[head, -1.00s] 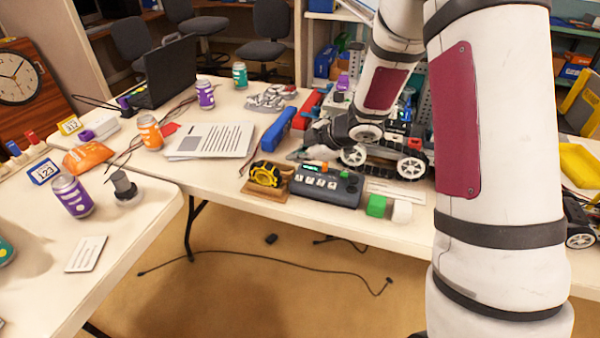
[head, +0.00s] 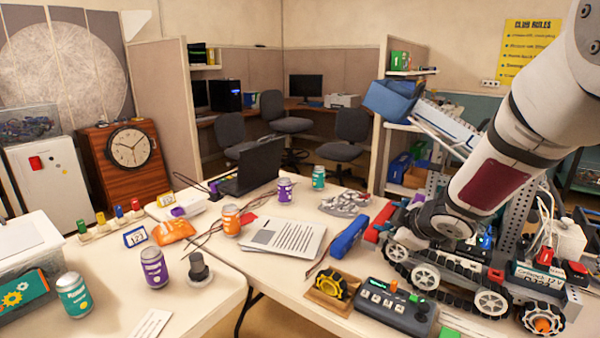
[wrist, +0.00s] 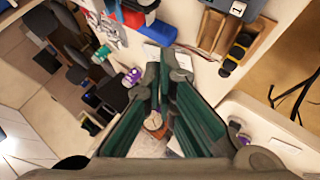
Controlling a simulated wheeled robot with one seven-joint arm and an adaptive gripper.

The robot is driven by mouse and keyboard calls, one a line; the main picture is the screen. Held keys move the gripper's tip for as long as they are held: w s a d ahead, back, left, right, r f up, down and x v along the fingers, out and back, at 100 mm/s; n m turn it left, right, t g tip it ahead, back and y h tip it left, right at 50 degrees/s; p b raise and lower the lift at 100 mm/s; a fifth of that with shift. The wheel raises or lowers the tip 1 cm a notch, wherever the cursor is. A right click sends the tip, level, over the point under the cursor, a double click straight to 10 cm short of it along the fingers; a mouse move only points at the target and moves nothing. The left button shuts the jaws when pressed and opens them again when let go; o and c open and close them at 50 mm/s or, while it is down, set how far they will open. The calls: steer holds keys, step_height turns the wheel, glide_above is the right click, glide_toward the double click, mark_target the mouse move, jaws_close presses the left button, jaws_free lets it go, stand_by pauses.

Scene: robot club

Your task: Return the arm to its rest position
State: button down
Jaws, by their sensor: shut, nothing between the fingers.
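My gripper (wrist: 165,78) shows in the wrist view, its dark fingers with green inner faces drawn together and nothing held between them. It hangs over the white tabletop. In the head view my white arm (head: 495,180) with its dark red panel comes down from the upper right. Its dark lower end is in front of the wheeled robot (head: 490,303) on the table, and the fingers cannot be made out there.
Papers (head: 285,240), a laptop (head: 252,165) and several cans stand farther left. A purple can (head: 154,267) is on the nearer table.

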steer(key=s+d+r+m+g+h+p, duration=0.1)
steer(key=s+d+r+m+h+p, duration=0.25)
steer(key=s+r+m, duration=0.8)
steer(key=s+a+r+g, duration=0.1)
steer(key=s+a, duration=0.1)
steer(key=s, duration=0.7)
steer(key=s+a+r+g+y+p, duration=0.1)
steer(key=s+a+r, duration=0.1)
steer(key=s, duration=0.7)
steer(key=s+a+r+m+g+y+p, duration=0.1)
steer(key=s+a+g, duration=0.1)
steer(key=s, duration=0.8)
steer(key=shift+a+r, duration=0.4)
steer(key=shift+a, duration=0.2)
